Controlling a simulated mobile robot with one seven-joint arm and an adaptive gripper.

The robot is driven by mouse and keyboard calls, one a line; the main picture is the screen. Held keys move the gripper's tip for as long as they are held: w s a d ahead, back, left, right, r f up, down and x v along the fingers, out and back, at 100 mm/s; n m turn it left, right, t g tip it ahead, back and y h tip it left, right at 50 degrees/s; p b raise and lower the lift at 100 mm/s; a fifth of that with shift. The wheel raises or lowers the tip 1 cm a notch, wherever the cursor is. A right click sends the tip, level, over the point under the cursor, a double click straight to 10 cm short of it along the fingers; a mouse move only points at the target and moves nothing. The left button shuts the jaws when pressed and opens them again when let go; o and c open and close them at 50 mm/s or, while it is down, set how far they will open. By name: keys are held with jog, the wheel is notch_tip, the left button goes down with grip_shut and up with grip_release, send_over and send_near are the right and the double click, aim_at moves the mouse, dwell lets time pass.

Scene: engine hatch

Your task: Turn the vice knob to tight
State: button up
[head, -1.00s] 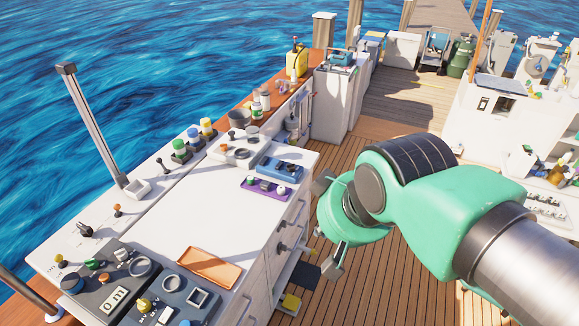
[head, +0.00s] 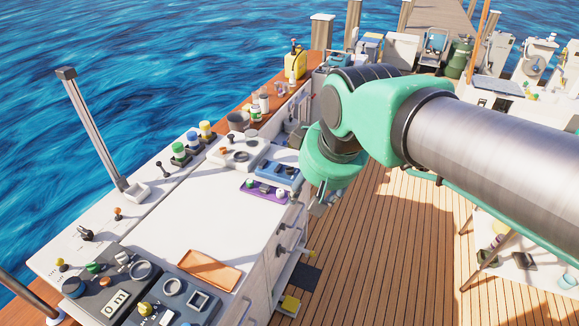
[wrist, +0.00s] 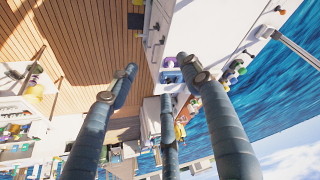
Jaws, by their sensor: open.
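I cannot pick out the vice for certain. Small dark fittings (head: 281,250) stick out from the front of the white bench in the head view, and they are too small to tell as a vice knob or handles. My gripper (wrist: 155,75) has its fingers spread wide and empty in the wrist view. In the head view it hangs beside the bench's far right corner, mostly hidden behind its own green wrist. A purple tray (head: 262,190) with small knobs lies on the bench near that corner.
The white bench top (head: 205,215) carries an orange tray (head: 208,270), dark control panels (head: 110,290) and several coloured knobs and jars. A metal post (head: 95,130) stands at its left. The wooden deck (head: 375,270) right of the bench is mostly clear. Water lies beyond.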

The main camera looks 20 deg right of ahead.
jog(key=w+d+r+n+g+p, duration=0.1)
jog(key=w+d+r+n+p, duration=0.15)
jog(key=w, duration=1.25)
jog(key=n+g+p, duration=0.4)
jog(key=n+p, duration=0.1)
jog(key=p, duration=0.3)
send_over(290, 167)
notch_tip(290, 167, down, 29)
jog(key=shift+w, duration=0.15)
notch_tip(290, 167, down, 14)
jog(key=shift+r+p, duration=0.1)
jog(key=shift+p, duration=0.5)
